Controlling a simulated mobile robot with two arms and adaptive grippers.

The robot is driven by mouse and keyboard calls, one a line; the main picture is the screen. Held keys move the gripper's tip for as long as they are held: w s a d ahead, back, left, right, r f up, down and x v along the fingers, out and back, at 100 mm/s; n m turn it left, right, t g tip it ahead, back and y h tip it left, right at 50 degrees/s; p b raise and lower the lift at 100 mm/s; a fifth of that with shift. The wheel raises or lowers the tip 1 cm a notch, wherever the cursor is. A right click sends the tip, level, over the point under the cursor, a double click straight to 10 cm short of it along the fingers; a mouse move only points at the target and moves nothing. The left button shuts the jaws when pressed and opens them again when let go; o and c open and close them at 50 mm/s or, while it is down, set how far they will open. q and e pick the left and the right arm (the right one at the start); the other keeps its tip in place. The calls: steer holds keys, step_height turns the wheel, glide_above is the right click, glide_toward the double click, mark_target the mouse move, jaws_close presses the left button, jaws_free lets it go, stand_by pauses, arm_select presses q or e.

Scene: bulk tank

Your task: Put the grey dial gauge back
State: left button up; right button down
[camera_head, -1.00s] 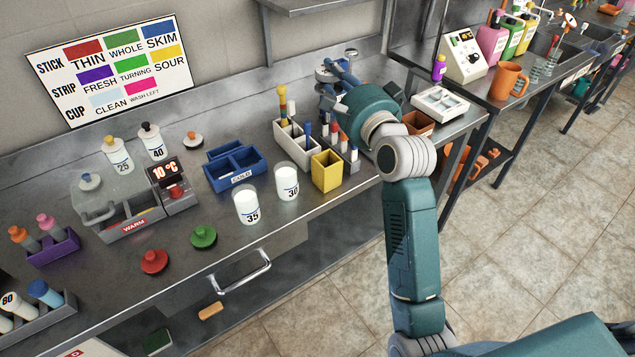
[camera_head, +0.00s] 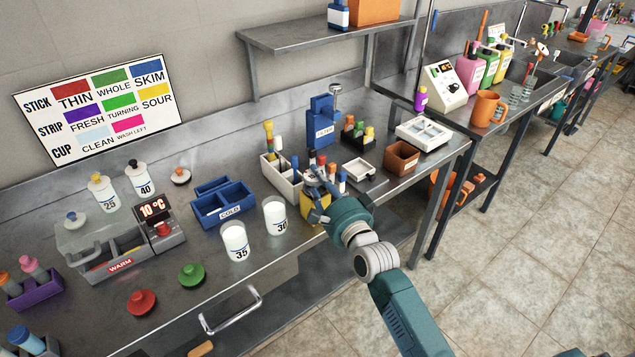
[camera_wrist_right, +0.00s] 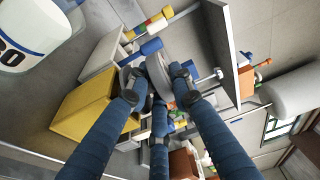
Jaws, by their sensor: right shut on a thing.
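My right gripper (camera_head: 316,184) is over the yellow box (camera_head: 315,212) on the steel counter. In the right wrist view its fingers (camera_wrist_right: 158,95) are closed around a grey round disc, which appears to be the grey dial gauge (camera_wrist_right: 158,76), seen edge-on. The gauge's face is turned out of sight, and in the head view the gripper mostly hides it. The yellow box shows beside the fingers in the wrist view (camera_wrist_right: 85,110). I cannot tell whether the gauge touches anything. My left gripper is not in view.
A white rack (camera_head: 283,181) with coloured sticks stands left of the gripper. Two white cups, marked 35 (camera_head: 235,243) and 30 (camera_head: 276,216), stand close by. Behind are a blue box (camera_head: 321,125) and a small white tray (camera_head: 359,169). An orange-brown box (camera_head: 402,159) stands right.

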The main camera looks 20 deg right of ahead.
steer(key=shift+d+f, duration=0.1)
steer(key=shift+f, duration=0.4)
steer(key=c, duration=1.5)
jaws_free()
steer(key=shift+f, duration=0.2)
steer(key=shift+c, duration=0.2)
